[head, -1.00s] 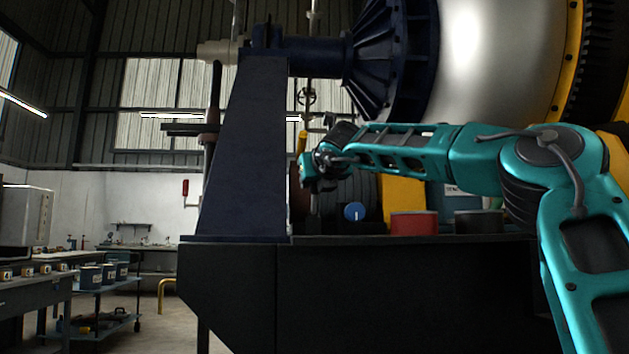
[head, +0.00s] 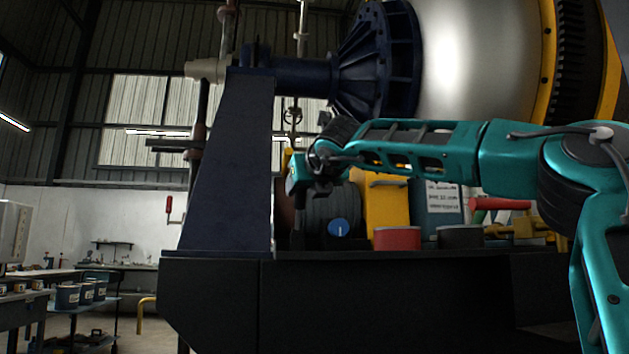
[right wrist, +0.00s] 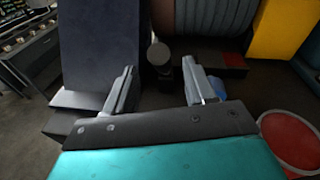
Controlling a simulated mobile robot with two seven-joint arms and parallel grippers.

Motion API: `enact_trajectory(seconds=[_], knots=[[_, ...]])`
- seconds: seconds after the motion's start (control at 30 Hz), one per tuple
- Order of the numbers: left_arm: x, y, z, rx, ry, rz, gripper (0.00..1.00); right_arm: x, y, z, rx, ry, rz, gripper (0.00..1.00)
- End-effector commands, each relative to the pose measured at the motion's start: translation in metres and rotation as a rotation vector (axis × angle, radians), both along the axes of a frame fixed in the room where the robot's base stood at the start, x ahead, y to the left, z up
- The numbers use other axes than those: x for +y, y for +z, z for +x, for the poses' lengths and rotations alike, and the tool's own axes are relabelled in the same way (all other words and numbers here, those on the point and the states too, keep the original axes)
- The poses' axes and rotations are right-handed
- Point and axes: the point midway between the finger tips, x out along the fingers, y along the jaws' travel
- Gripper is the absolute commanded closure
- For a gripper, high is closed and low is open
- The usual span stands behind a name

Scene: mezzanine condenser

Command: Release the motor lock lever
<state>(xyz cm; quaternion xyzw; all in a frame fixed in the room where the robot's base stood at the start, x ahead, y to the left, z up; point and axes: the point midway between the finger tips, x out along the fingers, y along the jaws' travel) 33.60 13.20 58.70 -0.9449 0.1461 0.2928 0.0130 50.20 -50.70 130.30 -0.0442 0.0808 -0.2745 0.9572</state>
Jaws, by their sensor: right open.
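My right gripper (head: 299,198) hangs in front of the dark drum, just right of the blue support column, in the head view. In the right wrist view its two fingers (right wrist: 158,72) are apart with nothing held. A short dark post with a round black knob (right wrist: 158,53) stands beyond and between the fingertips. It may be the motor lock lever, but I cannot tell for sure. No contact with it is visible. In the head view my gripper hides that spot. My left gripper is not in view.
A blue knob (head: 338,228), a red round cap (head: 397,238) and a dark cap (head: 460,236) sit along the black base (head: 400,290). The blue column (head: 228,170) stands close left of my gripper. A yellow box (head: 387,205) is to its right.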

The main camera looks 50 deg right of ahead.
Motion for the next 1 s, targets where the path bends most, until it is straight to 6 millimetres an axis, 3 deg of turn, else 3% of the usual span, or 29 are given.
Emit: enact_trajectory(seconds=[0.2, 0.4, 1.0], knots=[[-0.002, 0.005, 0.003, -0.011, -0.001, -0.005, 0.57, 0.021, 0.006, -0.034, -0.002, 0.001, 0.000, 0.45], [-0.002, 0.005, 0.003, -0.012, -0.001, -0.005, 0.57, 0.032, 0.008, -0.051, -0.001, 0.000, 0.001, 0.45], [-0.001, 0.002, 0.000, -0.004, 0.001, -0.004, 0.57, 0.034, 0.008, -0.053, 0.000, 0.000, 0.001, 0.45]])
